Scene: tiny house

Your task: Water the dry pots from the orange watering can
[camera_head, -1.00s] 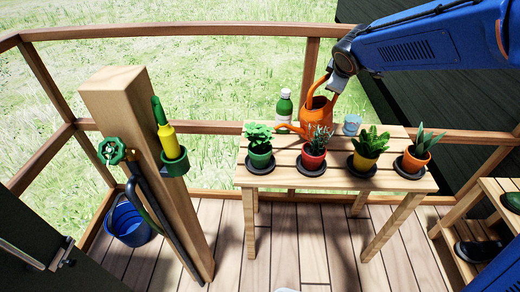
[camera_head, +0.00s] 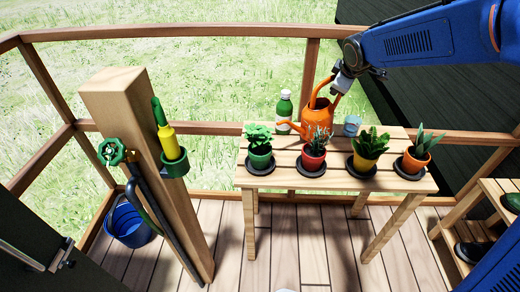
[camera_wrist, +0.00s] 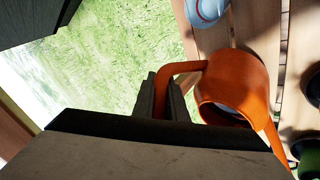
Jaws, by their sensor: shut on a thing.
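The orange watering can (camera_head: 319,115) is at the back of the slatted table (camera_head: 268,180), its spout pointing left. My gripper (camera_head: 341,80) is shut on its handle from above. The wrist view shows the handle between the fingers (camera_wrist: 168,95) and the can's open top (camera_wrist: 240,95). Whether the can touches the table is unclear. Along the front, on dark saucers, stand a green pot (camera_head: 260,157), a red pot (camera_head: 312,157), a yellow pot (camera_head: 364,160) and an orange pot (camera_head: 413,161), each with a plant. Their soil is too small to judge.
A wooden post (camera_head: 140,150) with a green tap (camera_head: 112,151) and a blue bucket (camera_head: 130,225) are left. A shelf (camera_head: 458,228) is right.

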